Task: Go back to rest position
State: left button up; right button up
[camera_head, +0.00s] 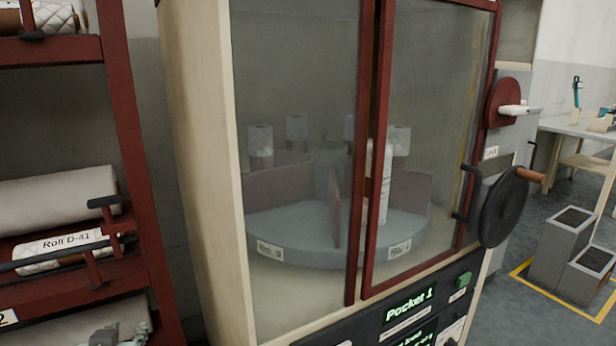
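My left gripper (118,338) shows only as a small grey part at the bottom left edge, in front of the lowest rack level. Most of it is cut off, so its opening and anything in it are hidden. My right gripper is out of view. The cabinet (195,150) with glass panels and red frames fills the middle. Behind its glass is a round grey turntable (320,238) with dividers, several white rolls and pocket labels. I cannot tell whether the red-framed door (373,200) is fully closed.
A red rack (130,140) at left holds rolls, one labelled Roll D-41 (60,247). A dark handwheel (503,208) juts from the cabinet's right side. The panel (410,312) reads Pocket 1. Grey bins (562,245) and a table (575,128) stand right; some floor between is clear.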

pick_arm(q)
jog(key=s+d+f+m+g+h, duration=0.1)
jog(key=s+d+f+g, duration=0.1)
jog(key=s+f, duration=0.4)
jog(key=s+d+f+m+g+h, duration=0.1)
jog(key=s+d+f+g, duration=0.2)
jog(key=s+f, duration=0.4)
jog(key=s+d+f+m+g+h, duration=0.1)
jog(key=s+f+g, duration=0.3)
jog(key=f, duration=1.3)
jog(key=s+d, duration=0.1)
jog(key=s, duration=0.2)
jog(key=shift+s+d+f+m, duration=0.15)
jog(key=shift+s+m, duration=0.1)
jog(key=shift+m, duration=0.05)
